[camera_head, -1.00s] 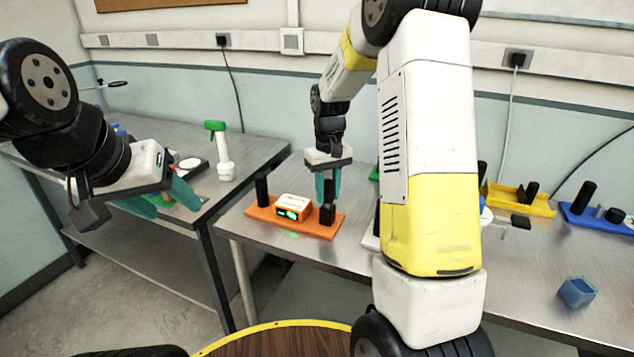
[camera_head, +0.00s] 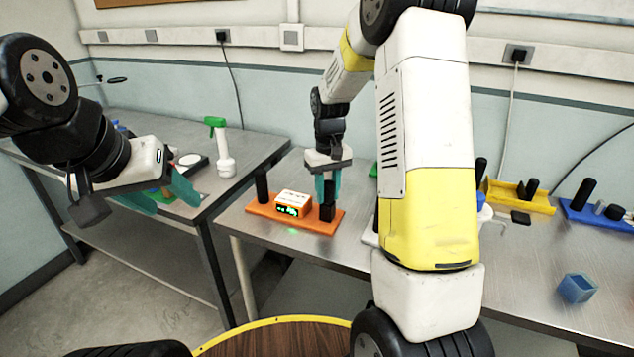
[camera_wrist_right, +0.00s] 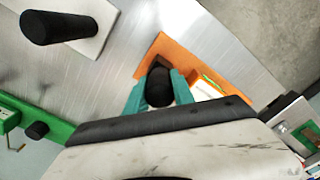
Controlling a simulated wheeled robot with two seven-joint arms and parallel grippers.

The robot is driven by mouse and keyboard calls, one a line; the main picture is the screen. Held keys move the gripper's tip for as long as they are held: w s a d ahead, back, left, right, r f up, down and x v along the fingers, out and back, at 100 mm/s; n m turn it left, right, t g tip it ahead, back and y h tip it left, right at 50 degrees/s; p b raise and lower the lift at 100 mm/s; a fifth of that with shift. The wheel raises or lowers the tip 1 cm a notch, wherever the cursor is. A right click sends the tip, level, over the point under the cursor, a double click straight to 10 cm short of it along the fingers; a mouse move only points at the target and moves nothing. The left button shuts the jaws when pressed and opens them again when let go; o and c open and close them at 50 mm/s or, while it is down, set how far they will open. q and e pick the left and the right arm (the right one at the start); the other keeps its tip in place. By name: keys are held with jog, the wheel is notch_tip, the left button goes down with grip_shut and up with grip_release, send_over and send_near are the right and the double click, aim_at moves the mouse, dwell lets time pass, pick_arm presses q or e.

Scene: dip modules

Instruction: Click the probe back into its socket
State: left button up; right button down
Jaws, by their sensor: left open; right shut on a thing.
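The black probe (camera_head: 328,193) stands upright at the right end of an orange base (camera_head: 300,223). My right gripper (camera_head: 329,182) is shut on it from above, with its teal fingers on either side. The right wrist view shows the round black top of the probe (camera_wrist_right: 159,86) between the fingers. The dark socket block (camera_head: 327,213) is directly under the probe. I cannot tell how deep the probe sits, as the fingers hide part of it. My left gripper (camera_head: 162,197) is open and empty above the left table.
A small orange-and-white box with a green display (camera_head: 293,204) and a black post (camera_head: 262,188) share the orange base. Yellow (camera_head: 520,198) and blue (camera_head: 592,216) modules stand to the right. A green-topped bottle (camera_head: 224,160) stands on the left table.

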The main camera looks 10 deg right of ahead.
jog(key=shift+f, duration=0.1)
jog(key=shift+c, duration=2.2)
grip_release()
jog(key=shift+r, duration=4.55)
jog(key=shift+r, duration=0.1)
jog(key=s+a+r+m+t+y, duration=0.1)
jog(key=s+r+t, duration=0.2)
jog(key=s, duration=0.9)
jog(key=s+a+r+m+t+y, duration=0.1)
jog(key=s+r+t, duration=0.2)
jog(key=s, duration=0.9)
notch_tip(320, 180, up, 4)
jog(key=shift+s+f, duration=0.15)
jog(key=shift+f, duration=0.05)
